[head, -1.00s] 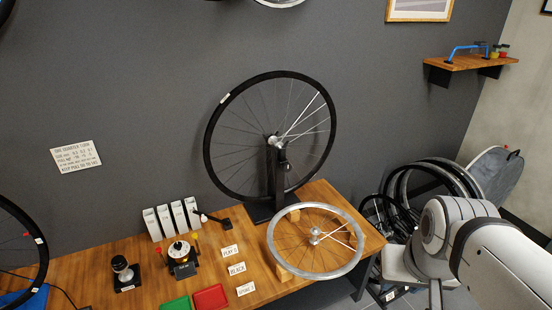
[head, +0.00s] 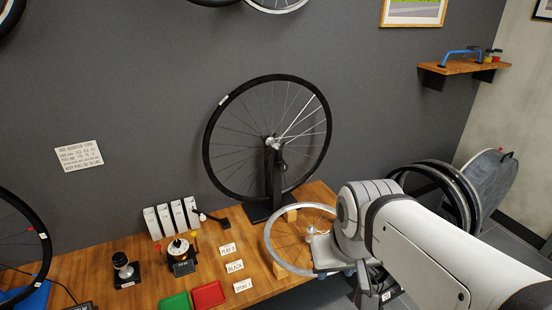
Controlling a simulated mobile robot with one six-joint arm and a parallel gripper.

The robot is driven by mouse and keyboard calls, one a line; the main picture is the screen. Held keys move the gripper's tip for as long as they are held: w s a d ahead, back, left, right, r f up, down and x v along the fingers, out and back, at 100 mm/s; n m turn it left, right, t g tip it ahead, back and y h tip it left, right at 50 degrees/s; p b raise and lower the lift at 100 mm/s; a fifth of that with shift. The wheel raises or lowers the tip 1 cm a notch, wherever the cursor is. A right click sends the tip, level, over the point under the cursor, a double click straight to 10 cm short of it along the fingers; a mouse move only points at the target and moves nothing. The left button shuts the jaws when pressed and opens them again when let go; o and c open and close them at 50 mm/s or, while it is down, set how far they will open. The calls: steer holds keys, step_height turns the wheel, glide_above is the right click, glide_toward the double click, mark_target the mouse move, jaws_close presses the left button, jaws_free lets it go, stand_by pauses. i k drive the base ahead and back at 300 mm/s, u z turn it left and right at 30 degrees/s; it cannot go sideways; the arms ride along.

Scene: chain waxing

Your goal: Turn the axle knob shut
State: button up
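A black-rimmed wheel (head: 211,140) stands upright in a dark truing stand (head: 270,180) at the back of the wooden bench. A small silver and dark fitting (head: 274,143) sits at its axle, in front of the stand's top. It is too small to tell which part is the axle knob or how far it is turned. My arm (head: 400,235) reaches in from the lower right, and its white joint hangs over the bench's right end, below and right of the axle. I cannot make out gripper fingers.
A silver-rimmed wheel (head: 268,243) lies on wooden blocks in front of the stand, partly hidden by my arm. Red (head: 208,295) and green (head: 175,303) trays, cards and small tools are at the left. Wheels (head: 465,195) stand at the right wall.

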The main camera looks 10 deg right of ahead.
mark_target(284, 168)
steer(key=z, duration=0.05)
steer(key=i, duration=1)
steer(key=u, duration=0.1)
